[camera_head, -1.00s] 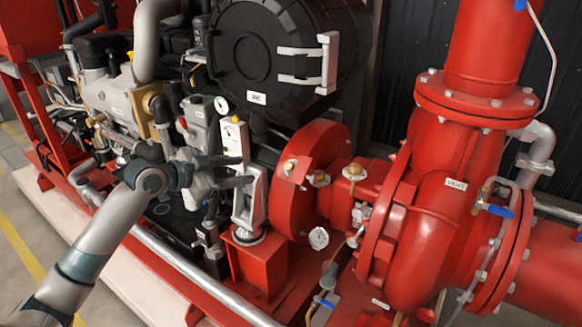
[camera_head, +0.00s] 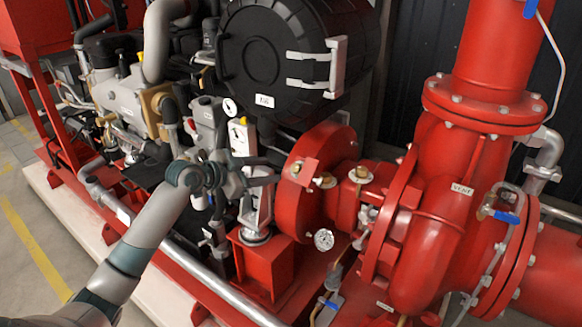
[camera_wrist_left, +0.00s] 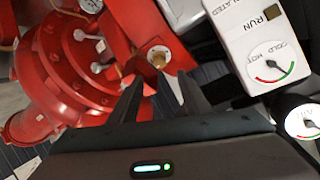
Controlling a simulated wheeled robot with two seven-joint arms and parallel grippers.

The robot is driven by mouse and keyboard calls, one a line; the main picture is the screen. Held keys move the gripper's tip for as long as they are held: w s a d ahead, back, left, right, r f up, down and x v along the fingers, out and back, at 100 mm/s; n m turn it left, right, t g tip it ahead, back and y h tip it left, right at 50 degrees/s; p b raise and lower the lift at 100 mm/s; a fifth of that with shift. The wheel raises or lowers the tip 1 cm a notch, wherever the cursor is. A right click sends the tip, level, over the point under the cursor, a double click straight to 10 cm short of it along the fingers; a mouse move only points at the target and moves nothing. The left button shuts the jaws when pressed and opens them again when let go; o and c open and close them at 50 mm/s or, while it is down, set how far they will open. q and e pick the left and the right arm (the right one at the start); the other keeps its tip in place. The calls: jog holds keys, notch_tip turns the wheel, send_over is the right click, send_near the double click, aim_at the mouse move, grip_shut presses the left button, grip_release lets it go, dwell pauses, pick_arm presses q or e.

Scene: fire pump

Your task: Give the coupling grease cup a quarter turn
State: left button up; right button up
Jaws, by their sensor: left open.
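Small brass cups sit on top of the red coupling housing: one on the left block (camera_head: 296,167), one in the middle (camera_head: 327,181) and one on the right (camera_head: 362,173). I cannot tell by label which is the coupling grease cup. In the left wrist view one brass cup (camera_wrist_left: 159,59) sits on a pale round seat on red metal, just beyond my fingertips. My left gripper (camera_head: 272,172) is left of the red housing, apart from the cups. In the left wrist view my left gripper (camera_wrist_left: 160,90) is open and empty, its fingers either side below the cup.
A white gauge box (camera_head: 242,137) stands just behind the gripper; its dial also shows in the left wrist view (camera_wrist_left: 272,63). A black round housing (camera_head: 290,60) is above. A pressure gauge (camera_head: 323,240) and the red pump (camera_head: 415,235) are right and below.

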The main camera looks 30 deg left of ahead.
aim_at(294, 168)
pick_arm(q)
jog(key=p+x, duration=0.1)
jog(key=x, duration=0.9)
jog(key=shift+w+d+f, duration=0.15)
jog(key=shift+w, duration=0.05)
jog(key=shift+c, duration=0.6)
jog(key=c, duration=0.9)
